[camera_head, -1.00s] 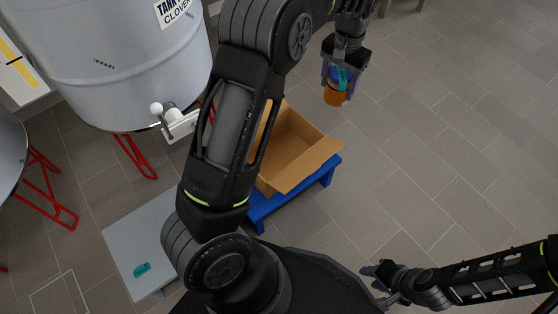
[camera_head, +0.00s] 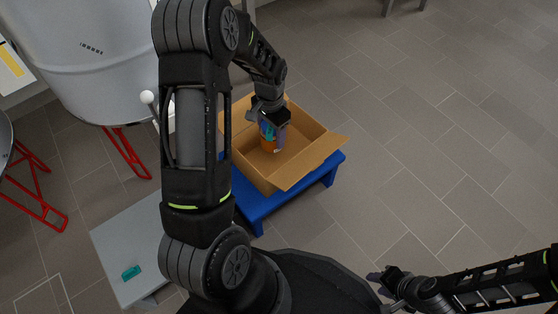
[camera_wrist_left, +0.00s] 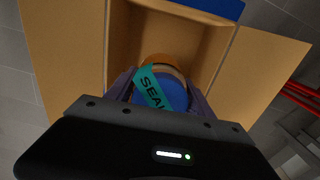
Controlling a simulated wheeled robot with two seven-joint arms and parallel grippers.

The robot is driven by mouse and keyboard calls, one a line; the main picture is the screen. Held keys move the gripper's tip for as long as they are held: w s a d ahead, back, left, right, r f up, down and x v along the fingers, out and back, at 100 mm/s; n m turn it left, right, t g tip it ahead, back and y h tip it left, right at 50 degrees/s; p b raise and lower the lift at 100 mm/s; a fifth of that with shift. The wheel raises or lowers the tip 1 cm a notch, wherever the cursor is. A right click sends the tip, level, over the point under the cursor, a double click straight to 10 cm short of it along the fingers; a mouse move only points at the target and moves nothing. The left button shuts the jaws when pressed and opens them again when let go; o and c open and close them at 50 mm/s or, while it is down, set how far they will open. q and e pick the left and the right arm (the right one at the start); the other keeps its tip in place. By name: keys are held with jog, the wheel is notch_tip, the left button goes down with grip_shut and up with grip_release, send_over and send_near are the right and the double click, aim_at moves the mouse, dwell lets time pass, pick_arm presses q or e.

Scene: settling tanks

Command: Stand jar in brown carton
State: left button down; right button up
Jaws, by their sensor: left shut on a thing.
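The brown carton (camera_head: 302,165) stands open on a blue low stand, its flaps spread outward. The jar (camera_head: 268,147) is orange-brown with a blue lid and a teal seal strip. My left gripper (camera_head: 271,133) is shut on the jar near its lid and holds it inside the carton's opening. In the left wrist view the jar (camera_wrist_left: 172,92) is between the fingers, with the carton (camera_wrist_left: 210,50) around it. I cannot tell whether the jar's base touches the carton floor. My right gripper (camera_head: 384,280) is low at the right, away from the carton; its jaws are too small to judge.
The blue stand (camera_head: 258,207) holds the carton. A large grey tank (camera_head: 100,70) with red legs stands at the left. A grey box (camera_head: 125,245) with a teal item (camera_head: 131,272) on top is at the lower left. The tiled floor at the right is clear.

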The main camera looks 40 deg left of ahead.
pick_arm(q)
jog(key=shift+r, duration=0.1)
jog(key=b, duration=0.2)
send_over(272, 162)
notch_tip(272, 162, down, 6)
jog(key=shift+r, duration=0.25)
jog(key=shift+w+f+b, duration=0.1)
jog(key=shift+f+b, duration=0.2)
jog(key=shift+f, duration=0.1)
jog(key=shift+f+b, duration=0.85)
jog(key=shift+f, duration=1)
jog(key=shift+f, duration=0.1)
jog(key=shift+c, duration=1.9)
grip_release()
